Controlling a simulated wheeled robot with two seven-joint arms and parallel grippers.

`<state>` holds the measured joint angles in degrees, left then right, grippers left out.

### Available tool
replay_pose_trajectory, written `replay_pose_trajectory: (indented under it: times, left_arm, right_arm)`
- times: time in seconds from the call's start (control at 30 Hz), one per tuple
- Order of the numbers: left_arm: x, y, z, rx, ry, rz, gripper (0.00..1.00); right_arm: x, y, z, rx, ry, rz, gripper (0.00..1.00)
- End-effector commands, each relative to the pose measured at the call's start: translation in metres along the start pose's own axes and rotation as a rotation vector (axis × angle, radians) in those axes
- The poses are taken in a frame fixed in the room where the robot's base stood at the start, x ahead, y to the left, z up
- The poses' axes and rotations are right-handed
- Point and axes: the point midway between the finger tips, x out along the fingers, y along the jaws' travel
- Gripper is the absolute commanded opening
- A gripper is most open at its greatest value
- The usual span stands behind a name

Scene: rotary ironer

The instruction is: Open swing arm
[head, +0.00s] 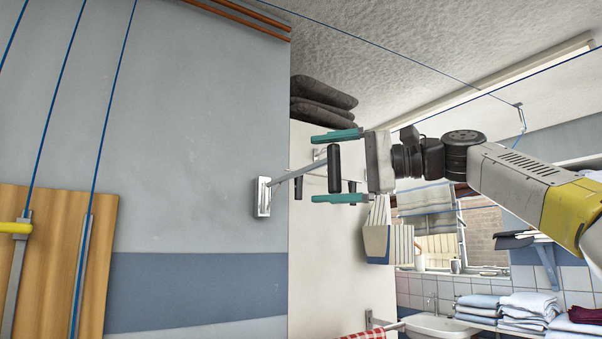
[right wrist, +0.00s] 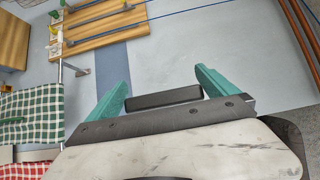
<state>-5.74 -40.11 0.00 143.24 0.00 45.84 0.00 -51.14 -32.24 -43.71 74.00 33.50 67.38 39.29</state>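The swing arm (head: 294,175) is a thin grey metal bar. It runs from a light wall bracket (head: 264,197) up and right to the area of my right gripper (head: 339,167). A black handle (head: 334,168) stands upright between the two teal fingers, one above it and one below. In the right wrist view the handle (right wrist: 165,98) lies lengthwise between the open fingers (right wrist: 166,92), and no firm grip on it shows. The bar and bracket cannot be made out in that view. My left gripper is not in view.
A wooden board (head: 45,260) with clamps is on the wall at left. Dark folded cushions (head: 322,98) lie above the white panel. A blue-and-white striped item (head: 389,243) hangs below my right gripper. Checked cloths (right wrist: 30,115) hang on a rail at lower left in the wrist view.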

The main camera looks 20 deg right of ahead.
Motion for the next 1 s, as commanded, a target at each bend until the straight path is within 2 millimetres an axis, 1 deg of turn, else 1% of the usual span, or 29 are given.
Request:
replay_pose_trajectory:
  times: [0.27, 0.37, 0.6, 0.7, 0.8, 1.0]
  left_arm:
    - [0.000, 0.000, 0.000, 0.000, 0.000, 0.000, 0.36]
    - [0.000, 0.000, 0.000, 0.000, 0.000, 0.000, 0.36]
    - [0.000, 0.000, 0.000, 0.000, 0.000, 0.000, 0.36]
    - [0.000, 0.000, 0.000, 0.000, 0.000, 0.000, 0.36]
    - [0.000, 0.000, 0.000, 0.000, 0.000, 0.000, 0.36]
    - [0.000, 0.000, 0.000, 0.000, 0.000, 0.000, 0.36]
  right_arm:
    - [-0.002, -0.001, 0.001, 0.001, -0.001, -0.002, 1.00]
    - [-0.011, -0.001, 0.000, 0.001, 0.000, -0.004, 1.00]
    - [-0.052, -0.001, 0.000, 0.001, 0.001, -0.004, 1.00]
    - [-0.066, -0.001, 0.000, 0.001, 0.001, -0.003, 1.00]
    - [-0.075, 0.000, 0.000, 0.001, 0.000, -0.002, 1.00]
    - [-0.079, 0.000, 0.000, 0.001, -0.001, -0.001, 1.00]
